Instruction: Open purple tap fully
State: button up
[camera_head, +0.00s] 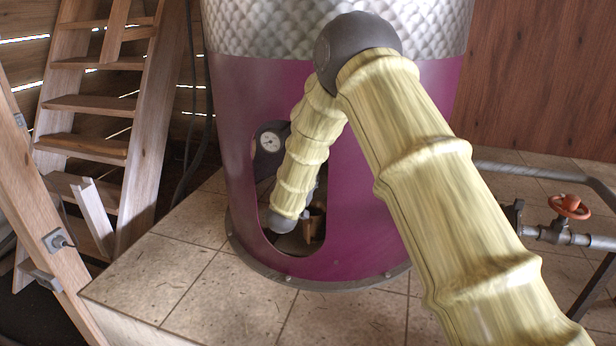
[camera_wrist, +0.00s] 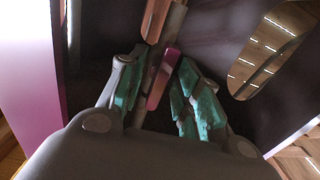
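The purple tap's handle (camera_wrist: 164,76) shows in the wrist view as a narrow pink-purple bar, below a copper-coloured pipe (camera_wrist: 163,20). My gripper (camera_wrist: 163,66) has its two teal-padded fingers apart, one on each side of the handle. A gap shows on the right side; whether the left finger touches the handle I cannot tell. In the head view my arm reaches into the oval opening of the purple still (camera_head: 350,235); my gripper and the tap are hidden there.
A round gauge (camera_head: 270,142) sits by the opening. A brown copper-like part (camera_head: 316,222) stands inside it. The opening's rim closes around my arm. A red valve wheel (camera_head: 570,206) on a grey pipe is at right. A wooden ladder (camera_head: 90,105) stands left. Tiled floor (camera_head: 230,300) in front is clear.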

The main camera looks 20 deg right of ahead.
jog(key=v, duration=1.2)
jog(key=shift+f, duration=0.1)
jog(key=s+d+f+n+g+y, duration=0.15)
jog(key=s+f, duration=0.25)
jog(key=f, duration=0.4)
jog(key=s+f+n+g+y, duration=0.1)
jog(key=s+f+n+y, duration=0.15)
jog(key=f, duration=0.55)
jog(key=s+f+g+y, duration=0.1)
jog(key=s+f+g, duration=0.1)
jog(key=s+f, duration=0.5)
jog(key=s+f+n+g+y, duration=0.1)
jog(key=s+f+g+y, duration=0.1)
jog(key=s+f, duration=0.5)
jog(key=s+d+f+g+y, duration=0.1)
jog(key=s+f+g, duration=0.2)
jog(key=s+f, duration=0.4)
jog(key=shift+s+y, duration=0.3)
jog(key=shift+s, duration=2.45)
jog(key=s+f+g, duration=0.1)
jog(key=s+g, duration=0.1)
jog(key=s, duration=0.7)
jog(key=s+f+n+g+y, duration=0.1)
jog(key=s+f+g, duration=0.1)
jog(key=s, duration=0.7)
jog(key=shift+s+d+f+g, duration=0.2)
jog(key=shift+s+g, duration=0.1)
jog(key=shift+g, duration=0.35)
